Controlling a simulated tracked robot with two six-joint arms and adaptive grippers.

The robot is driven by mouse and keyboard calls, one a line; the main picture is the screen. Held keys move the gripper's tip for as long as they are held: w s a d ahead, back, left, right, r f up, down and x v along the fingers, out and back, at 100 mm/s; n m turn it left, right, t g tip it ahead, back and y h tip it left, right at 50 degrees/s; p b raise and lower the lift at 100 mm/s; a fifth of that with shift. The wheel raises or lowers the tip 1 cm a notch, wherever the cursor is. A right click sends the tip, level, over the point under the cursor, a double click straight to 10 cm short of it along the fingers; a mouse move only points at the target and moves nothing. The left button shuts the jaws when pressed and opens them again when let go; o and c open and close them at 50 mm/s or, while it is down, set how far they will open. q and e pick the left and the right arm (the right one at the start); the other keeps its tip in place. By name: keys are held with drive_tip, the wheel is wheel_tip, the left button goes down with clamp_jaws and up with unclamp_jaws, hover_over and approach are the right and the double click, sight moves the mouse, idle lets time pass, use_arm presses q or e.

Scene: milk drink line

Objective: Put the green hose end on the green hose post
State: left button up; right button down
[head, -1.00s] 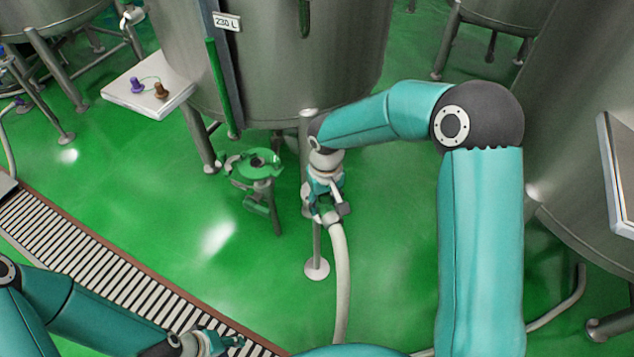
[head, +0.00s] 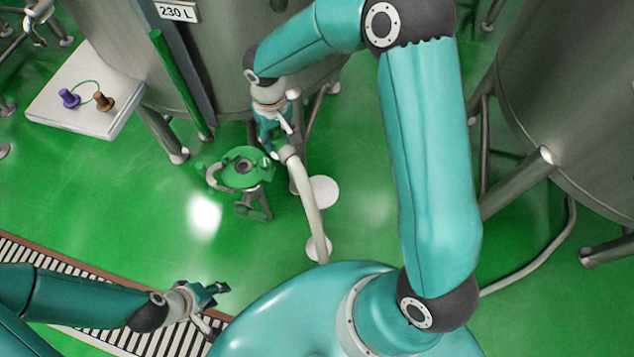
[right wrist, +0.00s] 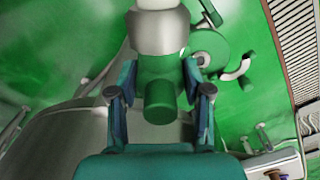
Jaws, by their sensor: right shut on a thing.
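My right gripper (head: 270,147) is shut on the green hose end (right wrist: 160,85). In the right wrist view the hose end sits between the two fingers, with the pale hose (right wrist: 158,30) joined to it. In the head view the hose (head: 306,195) hangs down from the gripper, which hides the hose end. A green round fitting with a grey centre (head: 238,170) stands on a low stand, left of and below my right gripper, apart from it. I cannot tell if it is the green hose post. My left gripper (head: 218,292) is low at the left; its opening is unclear.
The steel tank (head: 255,60) rises behind my right gripper, with a green upright bar (head: 180,82) and legs. A pale panel (head: 85,118) with purple and brown pegs juts out left. A floor grate (head: 60,262) lies lower left. A second tank (head: 570,100) stands right.

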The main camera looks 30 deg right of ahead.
drive_tip(key=shift+d+r, duration=0.1)
drive_tip(key=shift+d, duration=0.1)
drive_tip(key=shift+s+d+r+m+b, duration=0.2)
drive_tip(key=shift+r+m+b, duration=0.2)
drive_tip(key=shift+b, duration=0.1)
drive_tip(key=s+d+r+m+b, duration=0.4)
drive_tip(key=s+r+m+b, duration=0.45)
drive_tip(key=s, duration=0.25)
drive_tip(key=shift+m, duration=0.25)
drive_tip(key=f, duration=0.6)
drive_tip(key=f+b, duration=0.1)
drive_tip(key=f, duration=0.5)
drive_tip(key=f+b, duration=0.1)
drive_tip(key=f, duration=0.6)
drive_tip(key=shift+w+a, duration=0.1)
drive_tip(key=shift+w, duration=0.15)
drive_tip(key=shift+f, duration=0.1)
drive_tip(key=shift+f+b, duration=0.1)
drive_tip(key=shift+b, duration=0.3)
drive_tip(key=c, duration=0.5)
unclamp_jaws()
